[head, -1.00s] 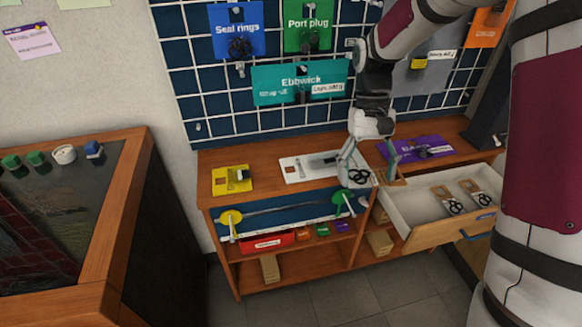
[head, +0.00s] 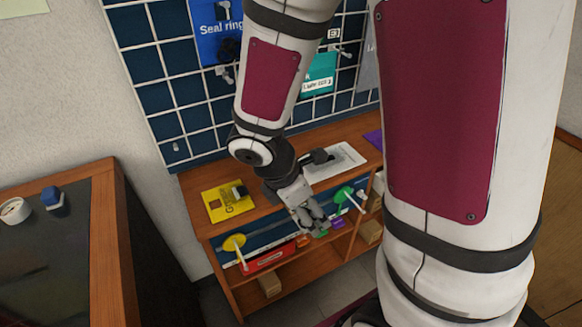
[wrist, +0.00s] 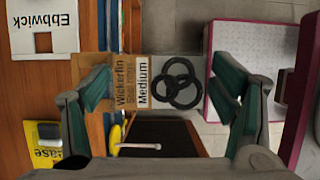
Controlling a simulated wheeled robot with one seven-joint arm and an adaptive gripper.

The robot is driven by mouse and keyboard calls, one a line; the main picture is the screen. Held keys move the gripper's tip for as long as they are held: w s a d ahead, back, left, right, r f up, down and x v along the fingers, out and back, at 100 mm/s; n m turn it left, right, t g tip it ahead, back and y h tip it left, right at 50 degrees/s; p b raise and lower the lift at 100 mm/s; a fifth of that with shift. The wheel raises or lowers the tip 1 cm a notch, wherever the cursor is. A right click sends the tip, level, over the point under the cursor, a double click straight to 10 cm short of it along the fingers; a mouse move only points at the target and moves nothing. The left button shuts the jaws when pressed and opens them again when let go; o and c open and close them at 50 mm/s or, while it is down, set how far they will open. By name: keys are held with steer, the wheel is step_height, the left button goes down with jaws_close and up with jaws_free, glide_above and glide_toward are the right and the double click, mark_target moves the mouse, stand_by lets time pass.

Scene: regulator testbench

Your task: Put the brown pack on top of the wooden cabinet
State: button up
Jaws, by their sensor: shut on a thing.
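The brown pack (wrist: 126,84) shows in the wrist view, labelled "Wickerfin Seal rings Medium", with black rings. My gripper (wrist: 165,88) is shut on it, with teal fingertips at its left and right sides. In the head view my gripper (head: 314,222) is in front of the wooden cabinet (head: 262,212), near the front edge of its top. The pack cannot be made out there. The cabinet has open shelves below its top.
A yellow card (head: 228,203) and a white card (head: 338,160) lie on the cabinet top. A yellow knob (head: 234,243) and a green knob (head: 343,194) stick out in front. A dark-topped wooden case (head: 104,220) stands left. My arm hides the right side.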

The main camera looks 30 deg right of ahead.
steer(key=w+a, duration=0.1)
steer(key=w, duration=0.4)
steer(key=w+a+f, duration=0.1)
steer(key=w, duration=0.4)
steer(key=w+a+b, duration=0.1)
steer(key=w, duration=0.4)
steer(key=shift+a+f, duration=0.3)
steer(key=shift+f+b, duration=0.5)
steer(key=shift+f, duration=1.2)
steer(key=shift+f, duration=0.15)
steer(key=o, duration=0.9)
steer(key=shift+o, duration=0.2)
